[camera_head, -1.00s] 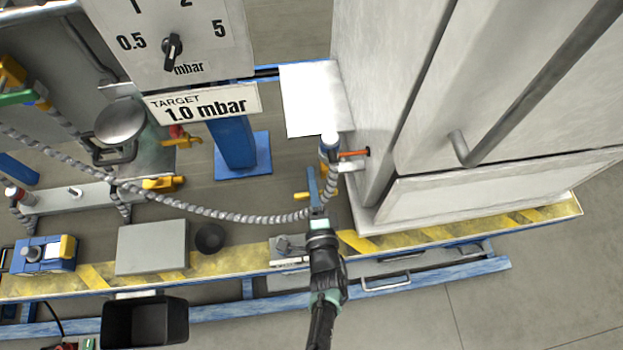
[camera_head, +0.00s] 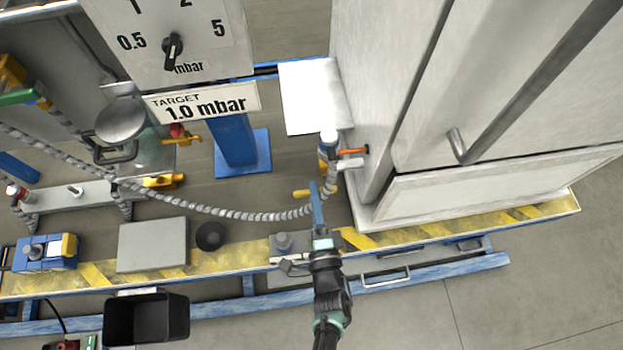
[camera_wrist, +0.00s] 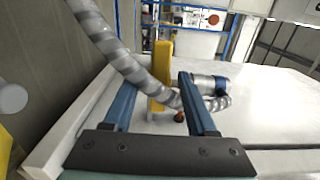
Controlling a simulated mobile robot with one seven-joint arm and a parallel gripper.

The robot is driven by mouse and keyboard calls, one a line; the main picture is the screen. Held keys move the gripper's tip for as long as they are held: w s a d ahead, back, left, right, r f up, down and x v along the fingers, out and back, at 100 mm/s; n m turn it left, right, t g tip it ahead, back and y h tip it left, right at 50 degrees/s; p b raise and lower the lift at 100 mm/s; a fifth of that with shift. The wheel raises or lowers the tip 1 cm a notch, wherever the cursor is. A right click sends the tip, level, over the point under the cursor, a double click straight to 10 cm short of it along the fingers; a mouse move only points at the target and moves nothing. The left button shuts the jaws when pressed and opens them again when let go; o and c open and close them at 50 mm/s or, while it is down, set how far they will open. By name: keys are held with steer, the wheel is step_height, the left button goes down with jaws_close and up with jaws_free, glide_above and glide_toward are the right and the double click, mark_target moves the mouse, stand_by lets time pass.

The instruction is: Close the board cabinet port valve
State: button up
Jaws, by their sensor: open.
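The board cabinet (camera_head: 480,203) is the large pale cabinet at the right. An orange handle (camera_head: 354,151) sticks out level at its lower left side, by the port where the grey hose (camera_head: 255,215) runs up to a blue-collared connector. I cannot tell for sure which handle belongs to the port valve. My gripper (camera_head: 316,188) is open, below this port and apart from the orange handle. A yellow handle (camera_head: 301,193) shows just left of its fingers. In the wrist view, a yellow bar (camera_wrist: 162,72) and the hose (camera_wrist: 120,55) show between and beyond the open fingers (camera_wrist: 158,88). An orange-brown tip (camera_wrist: 180,117) shows near the right finger.
The hose crosses close to my fingers. A pale plate (camera_head: 312,97) juts out above the port. Open floor lies at the lower right.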

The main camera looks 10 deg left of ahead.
steer(key=v, duration=0.8)
steer(key=shift+s, duration=0.1)
